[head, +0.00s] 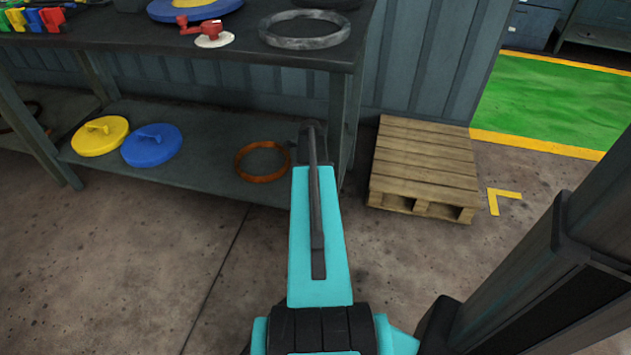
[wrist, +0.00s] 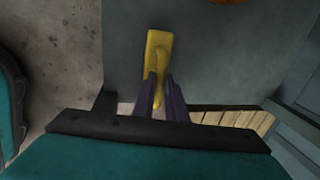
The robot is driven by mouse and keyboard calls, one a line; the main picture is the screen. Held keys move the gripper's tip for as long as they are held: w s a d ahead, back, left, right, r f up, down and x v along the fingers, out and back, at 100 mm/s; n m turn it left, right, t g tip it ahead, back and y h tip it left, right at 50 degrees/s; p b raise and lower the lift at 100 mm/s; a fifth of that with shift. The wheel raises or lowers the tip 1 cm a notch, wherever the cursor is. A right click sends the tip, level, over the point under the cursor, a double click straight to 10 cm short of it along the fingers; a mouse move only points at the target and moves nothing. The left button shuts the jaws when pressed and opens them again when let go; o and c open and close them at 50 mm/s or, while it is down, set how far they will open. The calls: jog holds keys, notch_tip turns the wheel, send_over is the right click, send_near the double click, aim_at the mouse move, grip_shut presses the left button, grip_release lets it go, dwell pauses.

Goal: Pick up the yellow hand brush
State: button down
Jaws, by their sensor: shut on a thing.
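The yellow hand brush (wrist: 158,52) shows in the wrist view, its wide block pointing away from me and its narrow handle between the dark fingers. My gripper (wrist: 160,82) is shut on that handle. The grey lower shelf (wrist: 215,65) lies behind the brush; I cannot tell whether the brush touches it. In the head view my turquoise arm reaches toward the right end of the bench, and the brush and fingertips are hidden there.
The workbench top (head: 180,45) overhangs the lower shelf (head: 205,165). On that shelf lie a yellow disc (head: 100,137), a blue disc (head: 152,146) and a rusty orange ring (head: 262,162). A wooden pallet (head: 424,165) stands right of the bench. Floor in front is clear.

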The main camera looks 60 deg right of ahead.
notch_tip(320, 180, up, 10)
jog(key=p, duration=0.3)
dwell(0.3)
dwell(0.4)
